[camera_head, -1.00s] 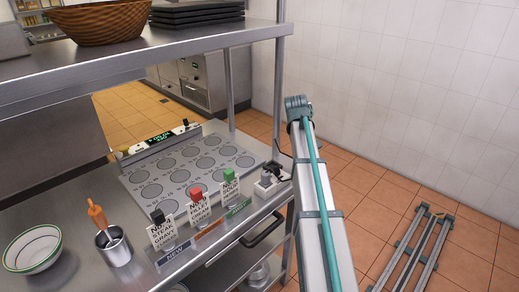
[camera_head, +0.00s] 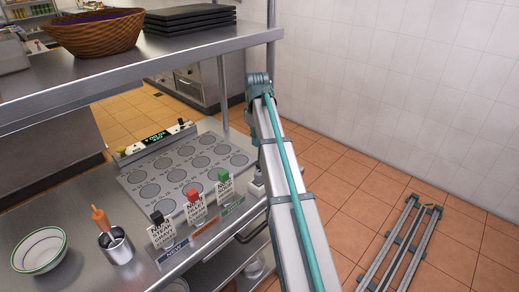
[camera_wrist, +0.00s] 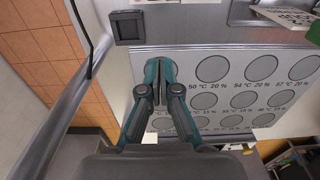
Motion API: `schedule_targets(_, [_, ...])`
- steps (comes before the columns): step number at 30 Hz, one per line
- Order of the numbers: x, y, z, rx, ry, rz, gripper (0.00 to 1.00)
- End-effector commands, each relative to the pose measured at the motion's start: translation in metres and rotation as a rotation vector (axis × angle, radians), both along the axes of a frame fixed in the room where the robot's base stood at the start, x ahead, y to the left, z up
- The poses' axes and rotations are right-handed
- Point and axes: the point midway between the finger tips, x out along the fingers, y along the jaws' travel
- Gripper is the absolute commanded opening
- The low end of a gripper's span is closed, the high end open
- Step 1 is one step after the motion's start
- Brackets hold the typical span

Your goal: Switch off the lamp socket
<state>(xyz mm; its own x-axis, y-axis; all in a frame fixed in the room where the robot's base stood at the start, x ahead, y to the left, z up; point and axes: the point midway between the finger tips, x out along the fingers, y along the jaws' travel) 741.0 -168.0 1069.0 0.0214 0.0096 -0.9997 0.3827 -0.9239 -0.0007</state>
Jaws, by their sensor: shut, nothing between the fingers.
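My gripper (camera_wrist: 160,66) is shut and empty in the wrist view, its teal fingertips over the right edge of the white plate (camera_wrist: 207,125) marked with grey circles. No part in view is clearly labelled as the lamp socket. A small dark square fitting (camera_wrist: 128,27) sits on the metal near the plate's front right corner, a little apart from the fingertips in that picture. In the head view a control panel (camera_head: 155,139) with a lit green display and knobs stands behind the plate (camera_head: 185,172). My arm hides the gripper there.
Signs with black (camera_head: 157,217), red (camera_head: 191,196) and green (camera_head: 222,175) tops stand along the front edge. A metal pot (camera_head: 117,247) and a bowl (camera_head: 40,250) are at left. An overhead shelf (camera_head: 130,65) and its post bound the space. The floor at right is mostly open.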

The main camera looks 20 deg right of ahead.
Motion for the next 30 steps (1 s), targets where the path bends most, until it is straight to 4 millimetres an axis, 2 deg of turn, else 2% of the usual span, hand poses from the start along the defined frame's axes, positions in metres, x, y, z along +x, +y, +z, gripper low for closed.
schedule_targets(5, [-0.001,0.001,-0.022,0.0,0.003,0.0,0.0])
schedule_targets(18, [0.0,0.001,-0.095,0.0,0.003,0.0,0.0])
schedule_targets(22, [-0.02,-0.007,-0.084,-0.001,0.0,-0.003,0.0])
schedule_targets(30, [-0.033,-0.013,-0.08,-0.001,0.0,0.0,0.0])
